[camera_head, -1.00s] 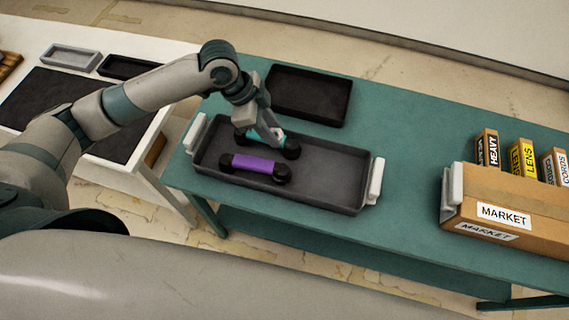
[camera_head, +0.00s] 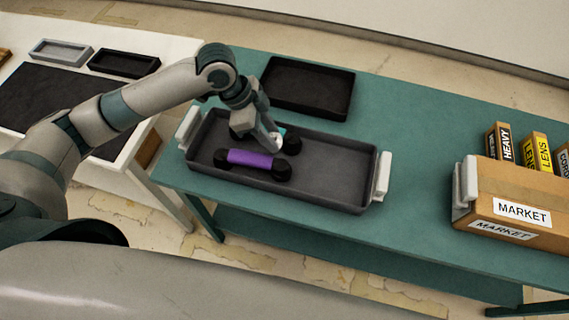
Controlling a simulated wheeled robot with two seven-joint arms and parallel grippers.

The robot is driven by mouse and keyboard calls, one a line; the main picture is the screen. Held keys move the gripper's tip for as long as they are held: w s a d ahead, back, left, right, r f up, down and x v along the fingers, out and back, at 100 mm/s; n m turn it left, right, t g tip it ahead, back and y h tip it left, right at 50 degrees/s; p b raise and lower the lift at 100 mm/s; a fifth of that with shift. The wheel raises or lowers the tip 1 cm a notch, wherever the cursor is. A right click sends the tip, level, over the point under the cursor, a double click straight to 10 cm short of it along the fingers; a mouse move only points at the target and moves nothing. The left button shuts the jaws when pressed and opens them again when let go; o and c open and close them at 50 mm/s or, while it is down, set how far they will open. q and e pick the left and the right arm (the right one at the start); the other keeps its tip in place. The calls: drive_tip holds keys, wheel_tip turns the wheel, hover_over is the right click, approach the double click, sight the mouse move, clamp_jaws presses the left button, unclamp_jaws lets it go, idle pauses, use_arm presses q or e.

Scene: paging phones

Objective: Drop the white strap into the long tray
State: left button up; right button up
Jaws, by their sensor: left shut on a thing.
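My left gripper (camera_head: 270,137) reaches down into the long tray (camera_head: 330,178) over its left half. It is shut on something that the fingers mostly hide. A small pale patch (camera_head: 275,144) shows at the fingertips and looks like part of the white strap. The long tray is dark grey with white end handles. In it lies a purple handset (camera_head: 252,159) with black ends, just in front of the fingers. A teal handset (camera_head: 282,132) with black ends is partly hidden behind the gripper. My right gripper is not in view.
A black tray (camera_head: 348,106) sits on the teal table behind the long tray. Bare tabletop (camera_head: 425,150) lies between. A white table (camera_head: 170,54) at the left holds small trays.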

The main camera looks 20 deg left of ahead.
use_arm(q)
drive_tip(key=shift+f, duration=0.15)
drive_tip(key=o, duration=1.1)
drive_tip(key=shift+v, duration=0.75)
drive_tip(key=b+v, duration=0.3)
drive_tip(key=v, duration=1.3)
drive_tip(key=shift+a+f, duration=0.1)
